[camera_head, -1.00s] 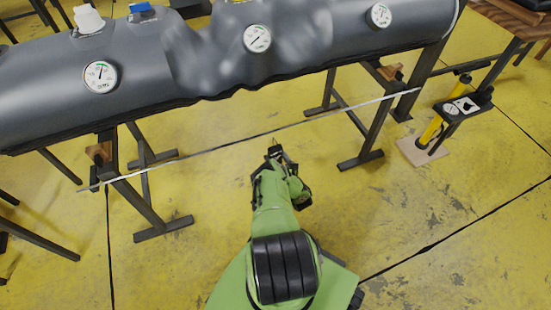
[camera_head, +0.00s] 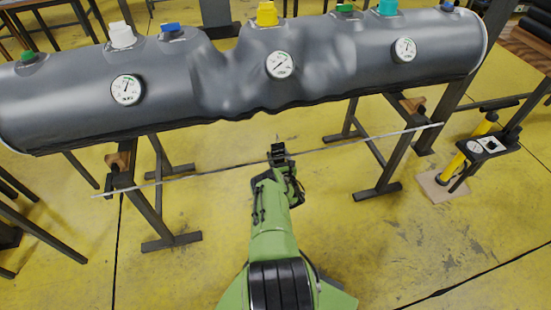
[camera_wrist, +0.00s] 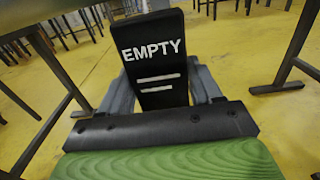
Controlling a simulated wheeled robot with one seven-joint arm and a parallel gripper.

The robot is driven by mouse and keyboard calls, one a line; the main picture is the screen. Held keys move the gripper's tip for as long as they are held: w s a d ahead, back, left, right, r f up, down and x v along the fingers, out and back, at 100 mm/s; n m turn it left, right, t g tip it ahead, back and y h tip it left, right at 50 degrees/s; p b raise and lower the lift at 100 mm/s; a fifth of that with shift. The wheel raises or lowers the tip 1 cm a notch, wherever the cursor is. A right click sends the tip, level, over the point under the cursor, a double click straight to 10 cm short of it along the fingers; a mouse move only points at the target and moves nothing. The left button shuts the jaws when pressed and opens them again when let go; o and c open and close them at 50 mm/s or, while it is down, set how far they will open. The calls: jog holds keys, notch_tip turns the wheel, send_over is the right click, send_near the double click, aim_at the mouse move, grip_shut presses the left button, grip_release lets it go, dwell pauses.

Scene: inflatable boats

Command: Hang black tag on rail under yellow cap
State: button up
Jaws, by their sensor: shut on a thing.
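The black tag (camera_wrist: 155,60) is upright in the wrist view, with white "EMPTY" lettering and two white bars below it. My gripper (camera_wrist: 160,98) is shut on its lower part; in the head view my gripper (camera_head: 279,158) is at the thin rail, and I cannot tell whether the tag touches it. The rail (camera_head: 215,171) is a thin pale bar running across in front of the trestles, below the grey tube (camera_head: 225,85). The yellow cap (camera_head: 267,14) sits on top of the tube near its middle, above and slightly left of my gripper.
Other caps are white (camera_head: 122,35), blue (camera_head: 171,32), green and teal. Several round gauges face me, the middle one (camera_head: 280,65) below the yellow cap. Dark trestle legs (camera_head: 158,200) flank my arm. A yellow pump (camera_head: 452,167) stands at right. Floor between the trestles is clear.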

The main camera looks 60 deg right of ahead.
jog(key=f+v, duration=0.1)
jog(key=v, duration=0.7)
jog(key=shift+f, duration=0.2)
dwell(0.3)
jog(key=o, duration=1.1)
jog(key=shift+o, duration=0.2)
